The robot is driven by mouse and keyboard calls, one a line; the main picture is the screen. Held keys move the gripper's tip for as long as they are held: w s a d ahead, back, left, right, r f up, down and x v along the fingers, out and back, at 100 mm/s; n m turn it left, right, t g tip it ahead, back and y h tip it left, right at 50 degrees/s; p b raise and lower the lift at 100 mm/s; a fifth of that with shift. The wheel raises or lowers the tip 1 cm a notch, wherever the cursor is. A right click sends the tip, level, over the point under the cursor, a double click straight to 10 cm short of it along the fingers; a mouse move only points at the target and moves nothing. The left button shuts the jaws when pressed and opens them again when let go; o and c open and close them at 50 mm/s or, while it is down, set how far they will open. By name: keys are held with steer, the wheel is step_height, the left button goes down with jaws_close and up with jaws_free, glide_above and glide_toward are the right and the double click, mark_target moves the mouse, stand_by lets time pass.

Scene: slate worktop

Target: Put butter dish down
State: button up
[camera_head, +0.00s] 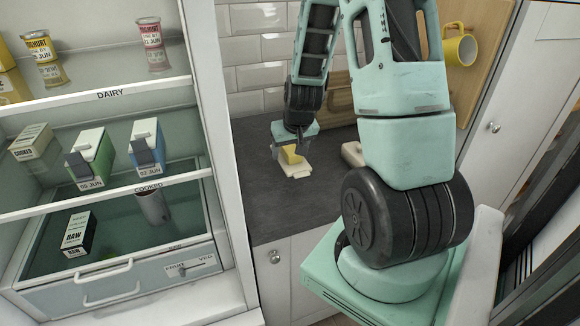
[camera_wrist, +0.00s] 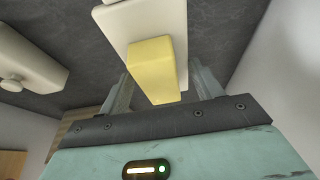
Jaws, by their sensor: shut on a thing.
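The butter dish (camera_head: 296,171) is a pale cream plate with a yellow block of butter (camera_head: 290,155) on it. It is at or just above the dark worktop; I cannot tell if its underside touches. My gripper (camera_head: 287,150) points down over it and is shut on it, with the butter between the fingers. In the wrist view the dish (camera_wrist: 112,22) runs up to the top edge, with a finger on either side of the yellow block (camera_wrist: 152,68). The gripper hides part of the dish in the head view.
A cream lid with a knob (camera_wrist: 28,52) lies beside the dish; it also shows in the head view (camera_head: 352,154), partly behind my arm. The slate worktop (camera_head: 275,212) is bare in front. An open fridge (camera_head: 225,150) stands at left, a tiled wall (camera_head: 262,77) behind.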

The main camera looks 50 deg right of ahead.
mark_target(293, 152)
steer(key=shift+f, duration=2.95)
steer(key=shift+f, duration=0.2)
steer(key=o, duration=1.2)
steer(key=shift+o, duration=0.2)
steer(key=shift+r, duration=0.15)
steer(key=shift+s+a+r, duration=0.1)
steer(key=shift+r, duration=0.5)
steer(key=v, duration=0.9)
steer(key=shift+s+a+r, duration=0.15)
steer(key=shift+r, duration=0.2)
steer(key=shift+s+a+r, duration=0.15)
steer(key=shift+s+r, duration=0.1)
steer(key=shift+r, duration=0.25)
